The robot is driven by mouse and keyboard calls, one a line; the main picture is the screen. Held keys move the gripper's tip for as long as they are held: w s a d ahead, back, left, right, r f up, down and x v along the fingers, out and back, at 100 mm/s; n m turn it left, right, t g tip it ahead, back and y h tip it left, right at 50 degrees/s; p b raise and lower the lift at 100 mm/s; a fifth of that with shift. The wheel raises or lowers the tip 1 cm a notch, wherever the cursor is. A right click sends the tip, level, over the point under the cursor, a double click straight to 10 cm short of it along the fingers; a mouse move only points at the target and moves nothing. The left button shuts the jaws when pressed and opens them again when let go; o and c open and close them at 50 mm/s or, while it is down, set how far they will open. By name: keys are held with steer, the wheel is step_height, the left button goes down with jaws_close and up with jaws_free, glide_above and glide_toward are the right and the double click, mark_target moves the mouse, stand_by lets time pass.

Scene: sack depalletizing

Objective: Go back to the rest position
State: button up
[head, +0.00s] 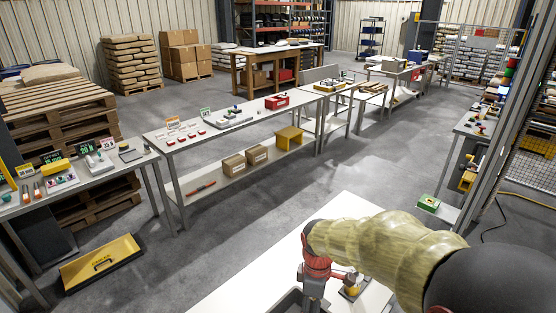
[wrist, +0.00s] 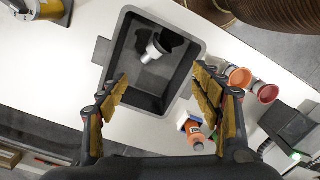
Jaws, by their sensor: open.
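My gripper (wrist: 161,80) is open in the wrist view, with its yellow-padded fingers spread and nothing between them. It is above a dark grey bin (wrist: 123,55) on a white table (wrist: 60,75). A white and grey cup-like object (wrist: 157,48) lies tilted inside the bin. In the head view my arm, in a yellowish sleeve, reaches in from the lower right over the white table (head: 262,262). A corner of the grey bin (head: 287,302) shows at the bottom edge. The fingertips are hidden or cut off there.
Beside the bin are an orange bottle (wrist: 195,135), two orange-red cups (wrist: 240,77) and a dark box (wrist: 287,124). A yellow-grey item (wrist: 45,8) is at the upper left. A long workbench (head: 235,125) stands beyond clear grey floor (head: 235,205).

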steer(key=s+d+r+m+t+b, duration=0.3)
steer(key=s+d+r+m, duration=0.1)
steer(key=s+r+m, duration=0.3)
steer(key=s+d+r+m+t+b, duration=0.3)
steer(key=s+d+r+m, duration=0.2)
steer(key=s+r+m, duration=0.2)
steer(key=shift+s, duration=1.2)
steer(key=shift+d+r, duration=0.1)
